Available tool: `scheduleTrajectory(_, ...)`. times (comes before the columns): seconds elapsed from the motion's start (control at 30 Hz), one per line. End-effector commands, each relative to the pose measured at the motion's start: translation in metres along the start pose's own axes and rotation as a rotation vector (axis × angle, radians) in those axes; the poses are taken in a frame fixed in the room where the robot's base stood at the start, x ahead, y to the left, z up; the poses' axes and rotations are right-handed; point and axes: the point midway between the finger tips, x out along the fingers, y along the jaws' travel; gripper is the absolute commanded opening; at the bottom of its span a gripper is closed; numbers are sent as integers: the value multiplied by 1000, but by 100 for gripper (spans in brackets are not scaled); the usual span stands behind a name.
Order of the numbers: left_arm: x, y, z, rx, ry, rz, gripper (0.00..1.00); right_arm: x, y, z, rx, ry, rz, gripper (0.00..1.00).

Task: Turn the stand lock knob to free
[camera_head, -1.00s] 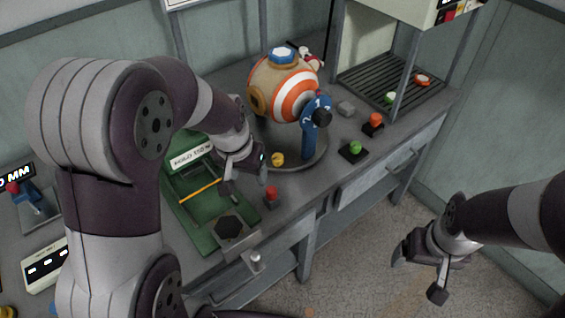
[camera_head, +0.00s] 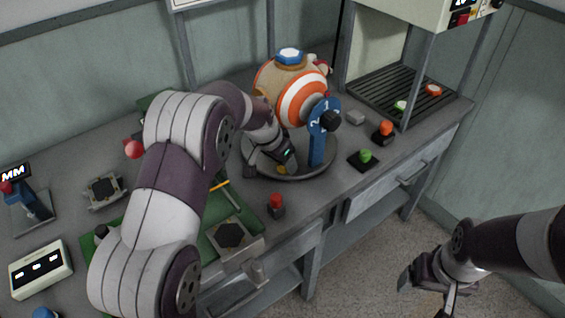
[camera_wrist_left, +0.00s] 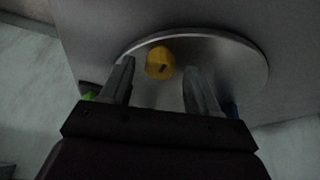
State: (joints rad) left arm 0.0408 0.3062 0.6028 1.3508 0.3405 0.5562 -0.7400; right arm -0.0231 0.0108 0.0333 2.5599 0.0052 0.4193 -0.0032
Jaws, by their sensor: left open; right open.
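The stand is a round grey base (camera_head: 318,172) with a blue numbered bracket (camera_head: 317,148) holding an orange-and-white striped ball (camera_head: 303,98). The yellow lock knob (camera_wrist_left: 160,63) shows in the left wrist view on the round base, with a dark slot on its top. My left gripper (camera_wrist_left: 158,85) is open, its fingers pointing at the base with the knob beyond and between their tips, not visibly touching it. In the head view my left gripper (camera_head: 270,168) is over the base's left side and largely hides the knob. My right gripper (camera_head: 428,290) is open and empty off the bench's front.
A red button (camera_head: 276,204), a green button (camera_head: 365,157) and an orange button (camera_head: 384,130) stand near the base. A green fixture (camera_head: 215,215) lies under my left arm. A slatted tray (camera_head: 385,92) is at the back right. The floor below my right gripper is clear.

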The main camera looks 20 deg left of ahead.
Motion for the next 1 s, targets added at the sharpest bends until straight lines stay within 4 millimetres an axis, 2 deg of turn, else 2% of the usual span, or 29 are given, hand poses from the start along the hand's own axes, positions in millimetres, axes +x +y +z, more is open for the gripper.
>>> scheduleTrajectory(0.13,14,0,0,1,1,-1,61,0,0,0,0,0,0,85)
scheduleTrajectory(0.4,17,0,0,0,0,-1,61,0,0,0,0,0,0,85)
scheduleTrajectory(0.57,17,0,0,0,0,0,9,0,0,0,0,0,0,85)
scheduleTrajectory(0.6,17,0,0,0,0,0,5,0,0,0,0,0,0,85)
scheduleTrajectory(0.83,15,0,-1,-12,-1,-5,5,-4,0,0,0,0,0,85)
scheduleTrajectory(1.0,12,1,-1,-67,-2,-27,5,-17,0,-2,0,0,0,85)
